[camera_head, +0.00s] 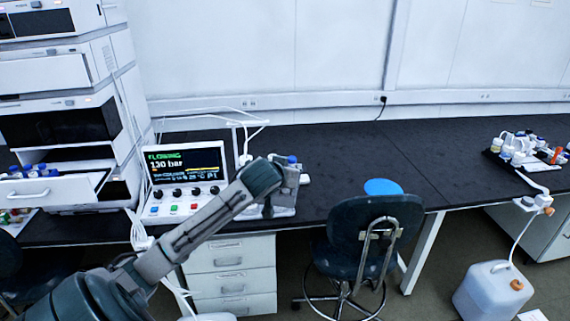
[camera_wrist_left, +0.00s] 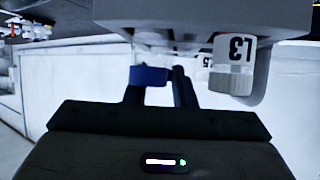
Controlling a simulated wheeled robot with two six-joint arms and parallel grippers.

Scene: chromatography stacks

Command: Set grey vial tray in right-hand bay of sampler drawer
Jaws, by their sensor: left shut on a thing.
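My left gripper (camera_head: 284,172) is over the bench, right of the display panel. It is shut on a grey vial tray (camera_head: 291,180) with a blue-capped vial, partly hidden by my wrist. In the left wrist view, my left gripper (camera_wrist_left: 160,82) has its dark fingers up against the tray (camera_wrist_left: 190,12), which fills the top of the picture.
The display panel (camera_head: 185,180) stands between the drawer and my gripper. A black tray of bottles (camera_head: 520,150) lies far right, and a white jug (camera_head: 493,292) is on the floor. The middle bench is clear.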

